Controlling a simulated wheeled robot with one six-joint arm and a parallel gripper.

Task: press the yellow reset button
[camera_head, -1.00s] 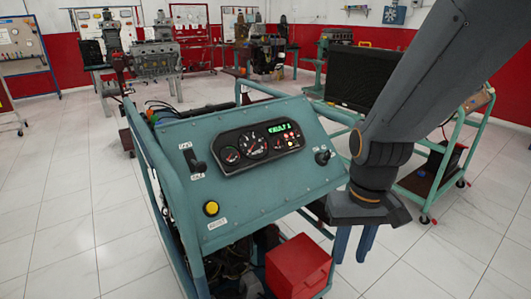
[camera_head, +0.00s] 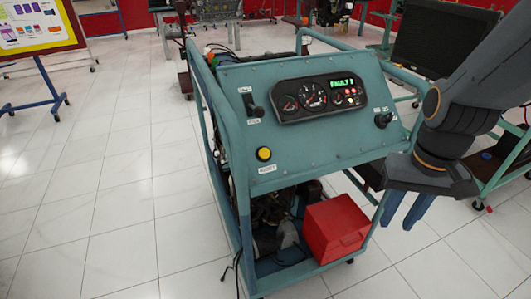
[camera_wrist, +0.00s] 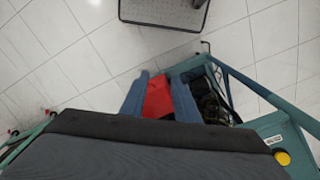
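The yellow reset button (camera_head: 264,154) is round and sits at the lower left of the teal control panel (camera_head: 325,150), above a small white label. In the wrist view the button (camera_wrist: 282,158) shows at the lower right edge. My gripper (camera_head: 397,222) is to the right of the panel, apart from the button, with its blue fingers pointing down. The fingers are spread with nothing held between them. In the wrist view the gripper (camera_wrist: 160,78) is over a red box, seen between the fingers. Nothing covers the button in the head view.
The panel carries a gauge cluster (camera_head: 318,97) with a green display, a black lever (camera_head: 253,106) and a black knob (camera_head: 383,119). The red box (camera_head: 335,230) sits low on the trainer frame. A dark screen (camera_head: 440,38) stands behind right. Floor at left is clear.

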